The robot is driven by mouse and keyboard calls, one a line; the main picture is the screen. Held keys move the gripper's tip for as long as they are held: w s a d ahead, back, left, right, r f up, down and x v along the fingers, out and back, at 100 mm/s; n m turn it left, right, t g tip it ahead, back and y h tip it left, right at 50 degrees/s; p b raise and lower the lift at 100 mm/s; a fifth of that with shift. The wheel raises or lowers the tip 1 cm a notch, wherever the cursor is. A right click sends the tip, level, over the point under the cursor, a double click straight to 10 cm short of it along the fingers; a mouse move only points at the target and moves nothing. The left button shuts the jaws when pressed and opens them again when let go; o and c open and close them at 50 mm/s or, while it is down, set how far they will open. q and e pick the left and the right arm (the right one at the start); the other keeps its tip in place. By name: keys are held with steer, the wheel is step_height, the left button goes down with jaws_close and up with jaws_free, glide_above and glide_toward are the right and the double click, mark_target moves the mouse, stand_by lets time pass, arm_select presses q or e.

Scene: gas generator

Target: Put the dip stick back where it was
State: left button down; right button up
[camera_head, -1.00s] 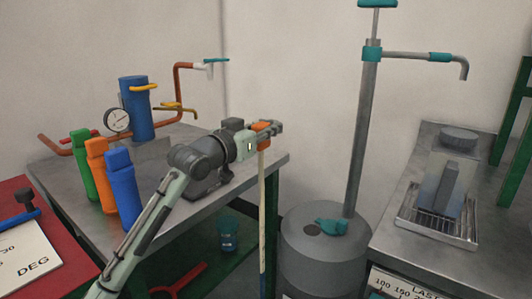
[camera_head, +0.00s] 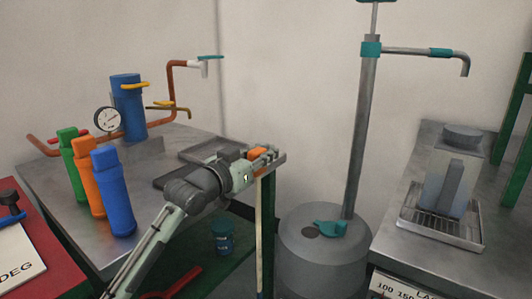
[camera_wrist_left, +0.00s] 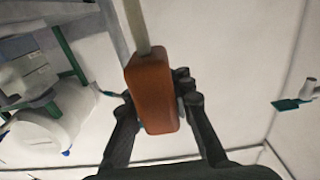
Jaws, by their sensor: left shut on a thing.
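My left gripper (camera_head: 264,155) is shut on the orange handle of the dip stick (camera_head: 259,225). The pale stick hangs down from it, close to upright, beside the front right corner of the metal table. In the left wrist view the orange handle (camera_wrist_left: 152,90) sits between the fingers, with the stick running off toward the top. The grey drum (camera_head: 325,255) stands on the floor to the right of the stick, apart from it. Its top has a dark round opening (camera_head: 310,232) and a teal cap-like part (camera_head: 331,228) beside it. My right gripper is not in view.
A tall pump pipe (camera_head: 366,130) rises from the drum top. The metal table (camera_head: 150,170) carries green, orange and blue bottles, a gauge and pipes. A bench (camera_head: 400,222) with a grated tray stands at the right. Free space lies between stick and drum.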

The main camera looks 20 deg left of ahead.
arm_select(q)
steer(key=shift+f, duration=0.1)
steer(key=c, duration=1.3)
jaws_free()
steer(key=shift+c, duration=0.2)
